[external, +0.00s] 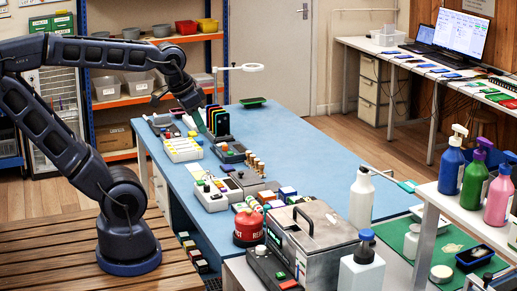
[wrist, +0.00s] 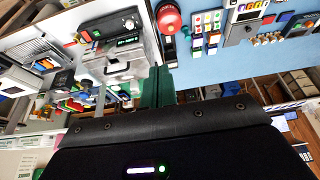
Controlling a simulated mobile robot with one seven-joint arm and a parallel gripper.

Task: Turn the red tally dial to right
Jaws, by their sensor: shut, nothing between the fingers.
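A red, rounded object (external: 249,226) with pale lettering stands near the front of the blue table; it also shows at the top of the wrist view (wrist: 168,17). I cannot tell for sure that it is the red tally dial. My gripper (external: 203,127) is over the far left part of the table, well away from this red object. Its green fingers (wrist: 157,88) are shut and empty in the wrist view. What lies right below the fingertips is not clear.
A white panel with yellow buttons (external: 182,149), a dark device (external: 230,153) and a grey button box (external: 215,194) stand near the left edge of the blue table (external: 310,165). A metal box (external: 312,235) stands at the front. The table's right middle is clear.

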